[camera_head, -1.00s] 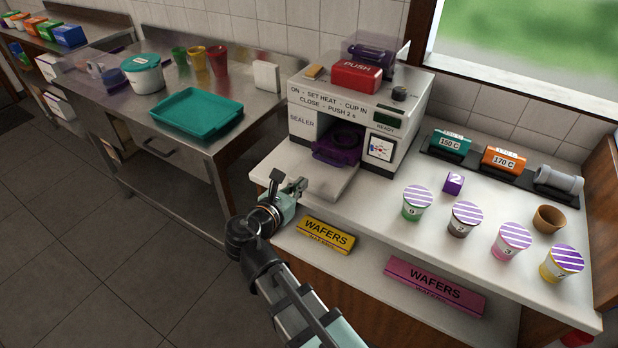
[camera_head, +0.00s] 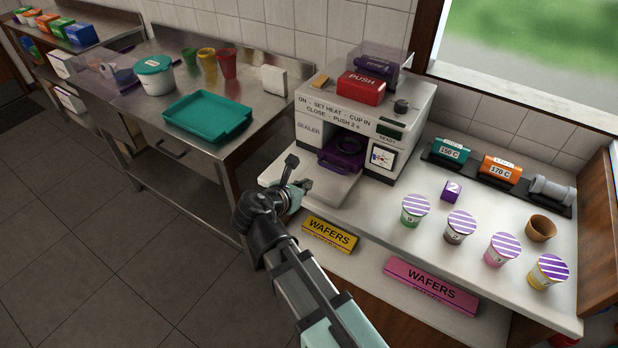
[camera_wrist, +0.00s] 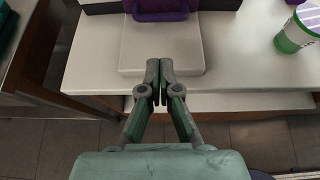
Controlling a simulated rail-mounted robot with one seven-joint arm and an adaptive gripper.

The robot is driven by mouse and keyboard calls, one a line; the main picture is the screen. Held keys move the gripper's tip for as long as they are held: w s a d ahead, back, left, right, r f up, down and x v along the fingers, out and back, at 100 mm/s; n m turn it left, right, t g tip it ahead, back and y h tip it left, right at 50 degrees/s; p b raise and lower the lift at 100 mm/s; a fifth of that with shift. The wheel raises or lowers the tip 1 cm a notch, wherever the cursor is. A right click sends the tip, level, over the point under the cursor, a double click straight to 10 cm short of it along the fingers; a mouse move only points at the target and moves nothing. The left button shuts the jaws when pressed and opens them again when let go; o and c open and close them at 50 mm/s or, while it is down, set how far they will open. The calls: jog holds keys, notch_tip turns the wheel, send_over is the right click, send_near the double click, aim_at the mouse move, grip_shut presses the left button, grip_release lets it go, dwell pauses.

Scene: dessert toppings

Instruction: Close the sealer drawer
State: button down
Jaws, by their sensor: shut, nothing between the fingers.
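The sealer (camera_head: 357,128) is a white box with a red PUSH block (camera_head: 361,88) on top. Its purple drawer (camera_head: 341,158) with a front handle sits in the bay, and its front edge shows at the top of the wrist view (camera_wrist: 161,14). A pale slab (camera_head: 318,184) lies in front of the sealer. My gripper (camera_head: 306,186) is shut and empty. In the wrist view its fingertips (camera_wrist: 160,66) are together over the slab's front edge, in line with the drawer and apart from it.
Striped-lid cups (camera_head: 415,210) stand to the right on the counter, near a small purple cube (camera_head: 452,190). Wafer boxes (camera_head: 330,234) lie on the shelf below. A teal tray (camera_head: 208,116) is on the steel table at left. The counter between slab and cups is clear.

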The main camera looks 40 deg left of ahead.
aim_at(324, 180)
jog(key=p+x, duration=0.1)
jog(key=x, duration=0.3)
jog(key=p+x, duration=0.1)
jog(key=x, duration=0.3)
jog(key=r+p+x, duration=0.1)
jog(key=x, duration=0.3)
jog(key=shift+w+f, duration=0.1)
jog(key=shift+w, duration=0.2)
jog(key=shift+a, duration=0.15)
